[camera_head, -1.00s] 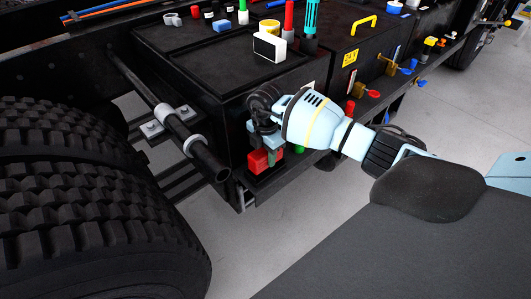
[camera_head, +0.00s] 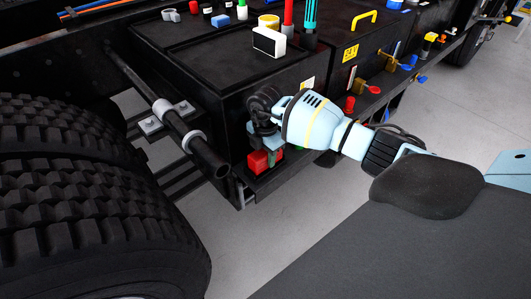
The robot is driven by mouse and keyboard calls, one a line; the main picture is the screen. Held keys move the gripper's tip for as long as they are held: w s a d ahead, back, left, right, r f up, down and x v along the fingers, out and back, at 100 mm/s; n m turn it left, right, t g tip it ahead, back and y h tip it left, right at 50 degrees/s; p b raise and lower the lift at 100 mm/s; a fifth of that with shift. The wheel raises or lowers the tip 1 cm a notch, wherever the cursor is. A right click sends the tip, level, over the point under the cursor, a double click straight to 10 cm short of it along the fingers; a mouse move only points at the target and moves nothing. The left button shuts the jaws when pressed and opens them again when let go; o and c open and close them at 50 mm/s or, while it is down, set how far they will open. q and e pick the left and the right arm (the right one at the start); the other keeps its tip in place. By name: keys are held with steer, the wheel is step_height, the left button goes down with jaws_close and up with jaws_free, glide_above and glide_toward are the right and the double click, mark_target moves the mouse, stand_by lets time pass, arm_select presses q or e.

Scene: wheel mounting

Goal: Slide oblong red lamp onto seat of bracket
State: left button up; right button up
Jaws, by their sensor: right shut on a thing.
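The oblong red lamp (camera_head: 259,163) is at the lower front of the black box, low beside its near corner. My right gripper (camera_head: 266,149) comes in from the right and is shut on the lamp from above, with its fingers pointing down. The gripper and fingers hide part of the lamp. A dark ledge (camera_head: 262,184) shows just under the lamp; I cannot tell whether it is the seat of the bracket or whether the lamp touches it. My left gripper is not in view.
A large tyre (camera_head: 85,200) fills the left. A black pipe (camera_head: 186,138) with grey clamps ends just left of the lamp. The black box (camera_head: 215,65) carries a white block (camera_head: 269,41) and several small items. A red knob (camera_head: 349,104) sits further right.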

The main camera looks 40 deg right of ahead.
steer(key=shift+f, duration=0.1)
steer(key=o, duration=1.1)
steer(key=shift+s, duration=0.1)
steer(key=shift+o, duration=0.2)
step_height(320, 180, up, 7)
steer(key=shift+f+p, duration=0.15)
steer(key=shift+p, duration=0.15)
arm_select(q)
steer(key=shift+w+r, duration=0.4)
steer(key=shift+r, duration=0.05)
arm_select(e)
steer(key=shift+r, duration=0.65)
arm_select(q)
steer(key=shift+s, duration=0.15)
